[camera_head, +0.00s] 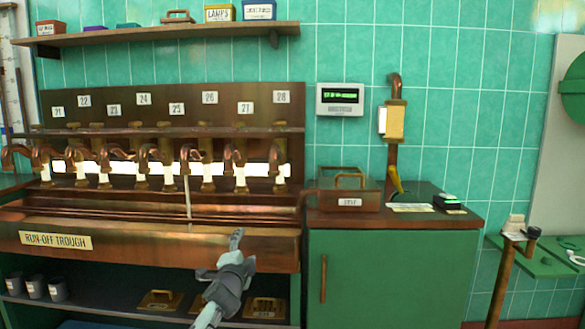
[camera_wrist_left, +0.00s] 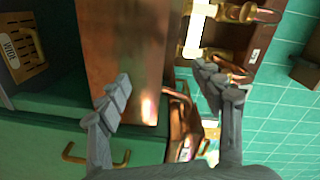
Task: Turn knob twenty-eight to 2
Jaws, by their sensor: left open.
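The number plate 28 (camera_head: 281,97) is at the right end of the copper tap panel. A small brass knob (camera_head: 281,124) shows below it at the ledge, too small to read its setting. The rightmost tap (camera_head: 280,168) hangs under the ledge. My left gripper (camera_head: 237,240) is in front of the run-off trough (camera_head: 150,243), below and left of that tap and apart from it. In the left wrist view its two fingers (camera_wrist_left: 165,85) are spread with nothing between them. Brass tap parts (camera_wrist_left: 195,35) show beyond the fingers; I cannot tell which tap. My right gripper is not in view.
A copper box (camera_head: 345,195) stands on the green cabinet (camera_head: 375,275) right of the trough. A brass pipe (camera_head: 393,150) rises behind the cabinet top. A digital display (camera_head: 340,100) is on the tiled wall. Grey cups (camera_head: 35,287) stand on the lower shelf.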

